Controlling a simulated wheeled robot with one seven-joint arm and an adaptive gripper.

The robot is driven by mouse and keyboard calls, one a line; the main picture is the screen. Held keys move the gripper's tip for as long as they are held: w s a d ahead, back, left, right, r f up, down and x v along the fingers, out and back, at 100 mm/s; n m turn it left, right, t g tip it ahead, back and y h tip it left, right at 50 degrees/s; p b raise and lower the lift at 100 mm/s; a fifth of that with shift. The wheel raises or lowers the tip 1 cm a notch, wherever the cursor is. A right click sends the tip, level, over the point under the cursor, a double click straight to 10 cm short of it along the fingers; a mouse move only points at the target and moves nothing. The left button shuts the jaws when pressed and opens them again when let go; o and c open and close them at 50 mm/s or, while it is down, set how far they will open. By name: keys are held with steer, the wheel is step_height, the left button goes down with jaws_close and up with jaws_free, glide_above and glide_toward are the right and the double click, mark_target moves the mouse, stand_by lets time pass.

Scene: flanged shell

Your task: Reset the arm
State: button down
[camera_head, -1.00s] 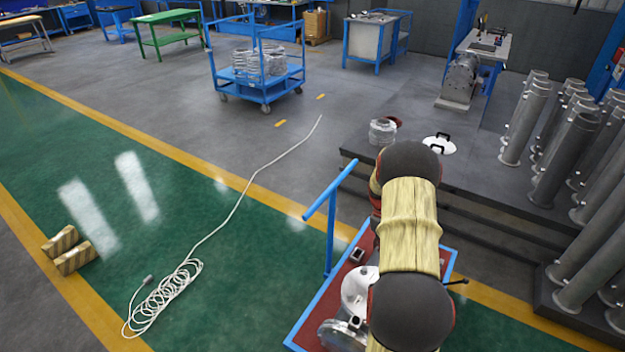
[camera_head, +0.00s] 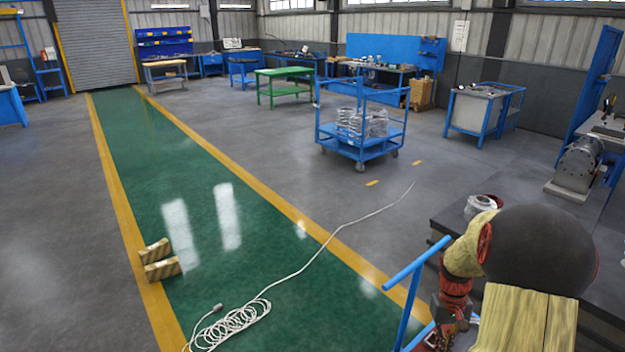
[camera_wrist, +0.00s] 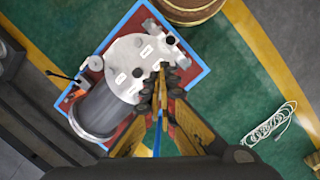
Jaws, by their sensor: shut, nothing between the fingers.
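My arm, in its yellow sleeve, is bent at the lower right of the head view. My gripper (camera_head: 447,328) hangs there beside the blue cart handle (camera_head: 417,268), partly cut off by the picture's edge. In the wrist view my gripper (camera_wrist: 166,78) is shut and empty, pointing down over a red-topped cart with a blue rim (camera_wrist: 196,50). A grey cylinder (camera_wrist: 104,110) and a pale flange plate with holes (camera_wrist: 128,62) lie on that cart. The fingertips overlap the plate's edge in the picture; I cannot tell the height gap.
A white cable (camera_head: 235,322) lies coiled on the green lane, its tail running toward a blue trolley (camera_head: 361,150) with metal parts. Yellow-black blocks (camera_head: 160,262) stand at the left. The lane is otherwise open.

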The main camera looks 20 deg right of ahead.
steer(key=s+a+r+n+t, duration=0.2)
steer(key=s+a+r+t, duration=0.1)
steer(key=a+r, duration=0.9)
steer(key=s+a+r+n+t, duration=0.2)
steer(key=s+a+r+t, duration=0.2)
steer(key=a+r, duration=0.9)
steer(key=a+t, duration=0.1)
steer(key=a, duration=0.6)
steer(key=shift+r+n, duration=0.15)
steer(key=shift+n, duration=0.15)
steer(key=shift+d, duration=0.15)
